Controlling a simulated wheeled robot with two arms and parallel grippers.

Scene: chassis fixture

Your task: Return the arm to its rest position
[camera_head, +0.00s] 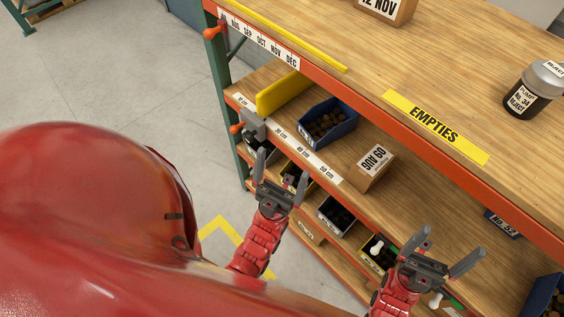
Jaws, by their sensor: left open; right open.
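My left gripper (280,174) is open, with its two grey fingers pointing up and away at the front edge of the shelf rack. I see nothing between its fingers. My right gripper (445,250) is open, with its fingers spread wide, further right and lower in the picture. It also appears empty and is in front of the lower shelves. Both red forearms come up from the bottom of the picture. My large red body covers the lower left.
The wooden rack (480,60) has orange beams and a green post. A jar (533,88) stands on the top shelf. Grey floor (100,80) is clear at left.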

